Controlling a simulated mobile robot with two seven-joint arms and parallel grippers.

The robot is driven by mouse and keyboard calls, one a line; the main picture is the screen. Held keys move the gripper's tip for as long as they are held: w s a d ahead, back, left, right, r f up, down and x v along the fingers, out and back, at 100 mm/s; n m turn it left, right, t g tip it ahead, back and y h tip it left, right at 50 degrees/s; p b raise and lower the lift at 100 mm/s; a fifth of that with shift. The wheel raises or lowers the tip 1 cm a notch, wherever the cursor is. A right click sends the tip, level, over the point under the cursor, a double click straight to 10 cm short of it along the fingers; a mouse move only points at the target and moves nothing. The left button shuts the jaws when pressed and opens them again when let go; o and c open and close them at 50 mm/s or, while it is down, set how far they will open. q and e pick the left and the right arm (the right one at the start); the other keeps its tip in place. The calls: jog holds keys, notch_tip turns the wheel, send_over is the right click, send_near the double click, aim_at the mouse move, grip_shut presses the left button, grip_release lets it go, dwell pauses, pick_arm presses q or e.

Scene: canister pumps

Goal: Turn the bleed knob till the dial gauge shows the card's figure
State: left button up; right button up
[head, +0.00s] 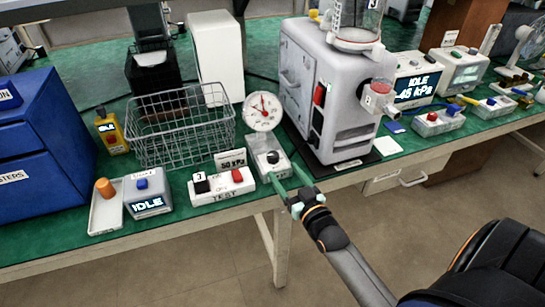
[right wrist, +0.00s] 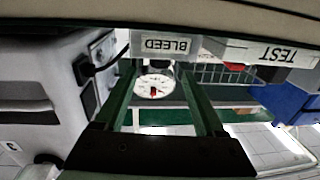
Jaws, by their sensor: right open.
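The bleed unit (head: 277,166) is a small pale box with a dark knob (head: 272,157) on top, at the table's front edge. Its BLEED label (right wrist: 166,45) shows in the right wrist view. The round white dial gauge (head: 262,111) stands behind it, with a red needle; its figures are too small to read. The gauge face also shows in the wrist view (right wrist: 153,86). The card (head: 230,160) reads 50 kPa. My right gripper (head: 287,174) is open at the front of the bleed unit, its green fingers pointing towards it. Contact with the knob cannot be told. My left gripper is out of view.
A grey pump (head: 330,91) stands close on the right. Farther right, a display (head: 417,88) reads IDLE and about 45 kPa.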

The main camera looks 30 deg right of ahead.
aim_at(276, 160)
jog(key=w, duration=0.5)
jog(key=w+d, duration=0.1)
jog(key=w, duration=0.1)
jog(key=shift+w+b, duration=0.3)
jog(key=shift+w, duration=0.1)
jog(key=shift+c, duration=0.4)
grip_shut()
